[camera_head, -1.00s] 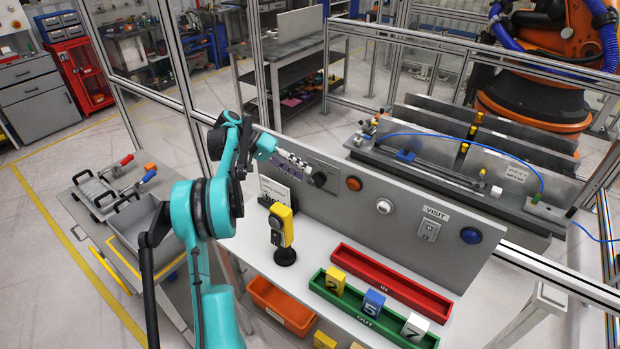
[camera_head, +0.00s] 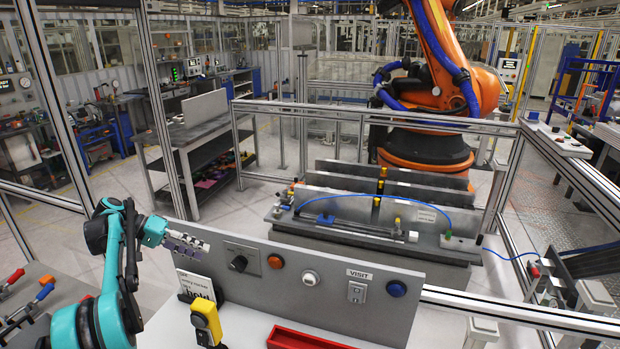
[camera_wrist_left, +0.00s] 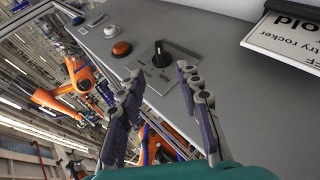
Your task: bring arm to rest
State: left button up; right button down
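My left arm (camera_head: 118,265), teal and black, comes in from the left in the head view. Its gripper (camera_head: 190,243) is near the upper left part of the grey control panel (camera_head: 330,283), just left of the black rotary knob (camera_head: 237,263). In the left wrist view the gripper (camera_wrist_left: 160,78) has its two fingers spread with nothing between them. The black knob (camera_wrist_left: 160,52) on its plate lies ahead of the fingertips, apart from them. My right arm and gripper are not in view.
The panel bears an orange button (camera_head: 275,261), a white button (camera_head: 309,278), a switch (camera_head: 356,292) and a blue button (camera_head: 396,289). A yellow device (camera_head: 207,318) and a red bin (camera_head: 305,338) stand before it. Metal fence rails and an orange robot (camera_head: 455,85) are behind.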

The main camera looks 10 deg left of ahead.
pick_arm(q)
jog(key=s+d+f+y+b, duration=0.1)
jog(key=s+d+y+b, duration=0.15)
jog(key=d, duration=0.75)
jog(key=s+d+y+b, duration=0.2)
jog(key=s+d, duration=0.1)
jog(key=d, duration=0.7)
jog(key=s+d+f+t+y+b, duration=0.1)
jog(key=s+d+f+y+b, duration=0.1)
jog(key=s+d+f, duration=0.3)
jog(key=s+d+f+m+t+y+b, duration=0.1)
jog(key=s+d+f+y+b, duration=0.1)
jog(key=s+d+f, duration=0.4)
jog(key=s+f+y, duration=0.1)
jog(key=s+f, duration=0.3)
jog(key=s, duration=0.4)
jog(key=shift+s+t+b, duration=0.2)
jog(key=shift+t+b, duration=0.1)
jog(key=shift+t, duration=0.1)
